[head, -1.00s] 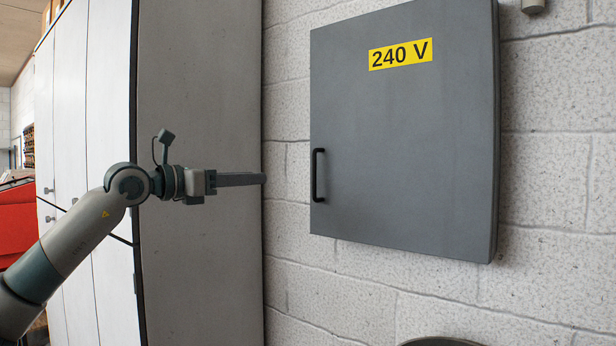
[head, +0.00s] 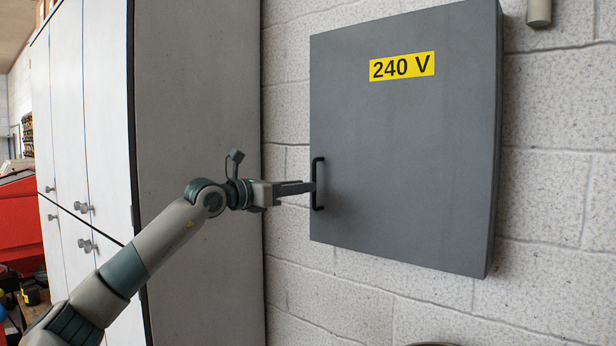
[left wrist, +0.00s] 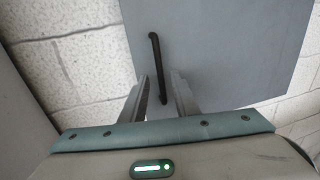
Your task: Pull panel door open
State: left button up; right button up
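The grey panel door (head: 415,150) with a yellow 240 V label (head: 402,66) hangs on the wall and looks shut. Its black bar handle (head: 318,183) is upright at the door's left edge. My left gripper (head: 308,187) is at the handle, fingers pointing right at it. In the left wrist view, the two fingers (left wrist: 160,88) are apart, with the lower part of the handle (left wrist: 157,60) between their tips. A gap shows beside the handle, so the fingers look open around it. The door also fills much of the left wrist view (left wrist: 225,50). My right gripper is not in view.
A tall cabinet (head: 200,120) stands left of the panel, close to my left arm, with knobs on its white doors (head: 90,120). A red object (head: 20,220) stands at far left.

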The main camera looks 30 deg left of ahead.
pick_arm(q)
jog(key=p+x, duration=0.1)
jog(key=x, duration=0.2)
grip_shut()
dwell(0.4)
